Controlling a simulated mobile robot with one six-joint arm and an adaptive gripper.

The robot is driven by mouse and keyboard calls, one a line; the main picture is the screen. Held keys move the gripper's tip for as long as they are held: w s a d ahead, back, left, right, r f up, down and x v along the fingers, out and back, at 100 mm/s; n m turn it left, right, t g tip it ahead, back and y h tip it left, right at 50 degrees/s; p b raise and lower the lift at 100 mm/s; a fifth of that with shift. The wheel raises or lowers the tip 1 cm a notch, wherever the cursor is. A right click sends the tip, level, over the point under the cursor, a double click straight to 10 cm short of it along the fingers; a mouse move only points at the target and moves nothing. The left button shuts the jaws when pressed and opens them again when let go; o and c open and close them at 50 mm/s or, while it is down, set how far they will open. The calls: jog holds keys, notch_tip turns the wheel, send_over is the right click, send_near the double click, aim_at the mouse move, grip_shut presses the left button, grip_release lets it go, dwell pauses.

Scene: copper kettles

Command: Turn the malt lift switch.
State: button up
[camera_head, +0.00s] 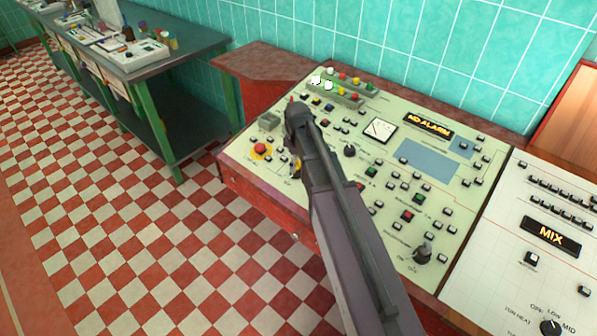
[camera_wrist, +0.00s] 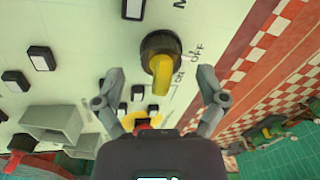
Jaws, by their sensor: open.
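A rotary switch (camera_wrist: 160,62) with a yellow handle on a dark round base sits on the pale control panel in the wrist view. "ON" and "OFF" are printed beside it; no malt lift name is readable. My gripper (camera_wrist: 160,76) is open and empty, with one finger on each side of the yellow handle in the picture. I see no clear contact. In the head view, my arm reaches down over the panel's left part, and only a bit of yellow (camera_head: 295,166) shows beside its end.
A red emergency button (camera_head: 260,149) on a yellow ring is near the switch; it also shows in the wrist view (camera_wrist: 142,122). Several push buttons and a grey box (camera_wrist: 66,124) surround the area. A "NO ALARM" display (camera_head: 429,126) stands farther back. Checkered floor lies left.

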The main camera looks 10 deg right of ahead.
jog(key=shift+f+b, duration=0.85)
jog(key=shift+f, duration=0.25)
